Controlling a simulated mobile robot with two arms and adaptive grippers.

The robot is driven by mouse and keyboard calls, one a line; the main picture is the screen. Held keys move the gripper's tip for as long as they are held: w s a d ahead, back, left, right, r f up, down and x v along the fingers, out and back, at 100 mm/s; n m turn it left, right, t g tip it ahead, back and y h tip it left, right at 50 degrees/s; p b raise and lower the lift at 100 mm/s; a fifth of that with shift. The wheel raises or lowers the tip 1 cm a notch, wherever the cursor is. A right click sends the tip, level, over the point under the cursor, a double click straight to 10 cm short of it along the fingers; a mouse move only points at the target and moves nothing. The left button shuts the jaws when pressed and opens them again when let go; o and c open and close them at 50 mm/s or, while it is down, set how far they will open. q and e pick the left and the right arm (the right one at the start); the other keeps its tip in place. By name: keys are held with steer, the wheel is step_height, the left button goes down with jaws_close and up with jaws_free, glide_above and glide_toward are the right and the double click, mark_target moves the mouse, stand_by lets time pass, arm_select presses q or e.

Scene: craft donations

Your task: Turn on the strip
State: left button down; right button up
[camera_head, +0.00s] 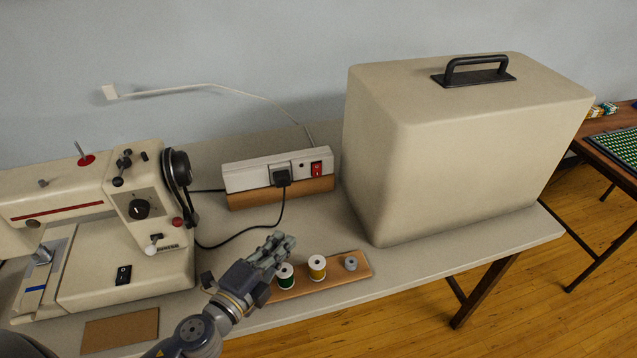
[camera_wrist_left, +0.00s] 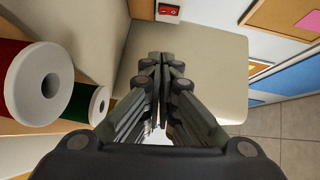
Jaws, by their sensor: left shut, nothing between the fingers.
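The white power strip (camera_head: 275,172) is mounted on a wooden block at the back of the table. A black plug sits in its socket, and a red rocker switch (camera_head: 316,168) is at its right end. The red switch also shows at the top of the left wrist view (camera_wrist_left: 168,10). I cannot tell which way the rocker is tilted. My left gripper (camera_head: 282,240) is in front of the strip and below it in the picture, apart from the switch. Its fingers are shut and empty in the left wrist view (camera_wrist_left: 161,62). My right gripper is not in view.
A sewing machine (camera_head: 120,215) stands left. A large beige case (camera_head: 450,150) stands right of the strip. A black cord (camera_head: 240,241) crosses the table.

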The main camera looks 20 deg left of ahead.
arm_select(q)
steer(key=a+p+x, duration=0.1)
steer(key=p+x, duration=0.1)
steer(key=x, duration=0.3)
steer(key=p, duration=0.1)
glide_toward(317, 170)
steer(key=d, duration=0.2)
steer(key=d+f, duration=0.1)
steer(key=d, duration=0.2)
steer(key=shift+w+d+f, duration=0.1)
steer(key=shift+d, duration=0.05)
steer(key=x, duration=0.2)
steer(key=shift+w+f, duration=0.1)
steer(key=shift+w, duration=0.2)
steer(key=shift+w+a+f, duration=0.1)
steer(key=shift+w+a, duration=0.2)
steer(key=shift+w, duration=0.2)
steer(key=shift+w+a+f, duration=0.15)
steer(key=shift+w+a, duration=0.2)
steer(key=shift+w, duration=0.15)
steer(key=shift+w+a+b, duration=0.35)
steer(key=shift+w+a, duration=0.05)
steer(key=shift+w, duration=0.2)
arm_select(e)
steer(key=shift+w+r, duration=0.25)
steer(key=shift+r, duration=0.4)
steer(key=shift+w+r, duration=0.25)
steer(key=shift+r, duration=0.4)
arm_select(q)
steer(key=shift+s, duration=0.1)
